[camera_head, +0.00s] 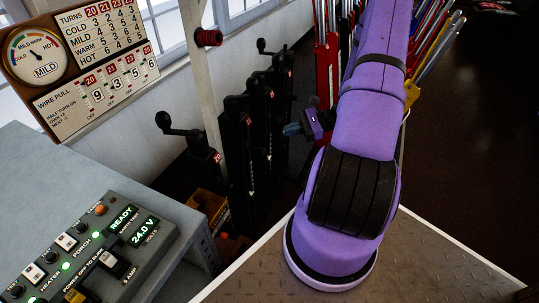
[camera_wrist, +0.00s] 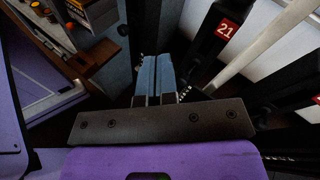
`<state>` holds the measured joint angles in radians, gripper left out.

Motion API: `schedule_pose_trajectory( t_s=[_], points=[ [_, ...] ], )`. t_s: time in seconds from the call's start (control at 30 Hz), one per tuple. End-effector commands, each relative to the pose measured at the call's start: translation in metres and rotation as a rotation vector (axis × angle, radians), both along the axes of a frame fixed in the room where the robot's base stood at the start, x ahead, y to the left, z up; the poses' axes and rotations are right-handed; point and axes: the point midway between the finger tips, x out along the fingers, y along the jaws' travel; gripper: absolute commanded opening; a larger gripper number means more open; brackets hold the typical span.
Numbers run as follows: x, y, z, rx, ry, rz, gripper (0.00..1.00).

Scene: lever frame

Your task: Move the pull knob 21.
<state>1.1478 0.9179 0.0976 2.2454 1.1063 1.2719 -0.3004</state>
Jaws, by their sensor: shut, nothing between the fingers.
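A red plate numbered 21 (camera_wrist: 228,28) is on a black post at the upper right of the wrist view. I cannot make out the pull knob 21 itself there. In the head view several black lever posts (camera_head: 238,150) with cranks stand in a row, with small red number plates too small to read surely. My gripper (camera_head: 293,129) is right of these posts, its blue fingertips pointing left towards them. In the wrist view its fingers (camera_wrist: 155,72) are together and empty. They are left of the 21 post, with no contact visible.
A wire-pull board (camera_head: 95,88) hangs at the upper left, with a dial and turns table. A red knob (camera_head: 208,37) sits on a pale post. A grey bench (camera_head: 40,160) carries a control box reading READY and 24.0 V. Red and other coloured levers (camera_head: 326,70) stand behind my arm.

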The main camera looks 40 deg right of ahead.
Motion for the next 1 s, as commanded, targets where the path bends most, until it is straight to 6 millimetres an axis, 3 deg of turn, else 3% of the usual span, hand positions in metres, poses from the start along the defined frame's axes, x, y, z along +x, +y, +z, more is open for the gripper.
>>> schedule_pose_trajectory(
  t_s=[0.03,0.3,0.5,0.77,1.0],
  points=[
    [-0.006,-0.006,-0.016,0.044,0.007,-0.061,0.0],
    [-0.034,-0.03,-0.088,0.24,0.012,-0.367,0.0],
    [-0.053,-0.036,-0.131,0.347,0.013,-0.551,0.0],
    [-0.059,-0.037,-0.15,0.393,0.013,-0.637,0.0],
    [-0.033,-0.027,-0.15,0.393,0.014,-0.634,0.0]
  ],
)
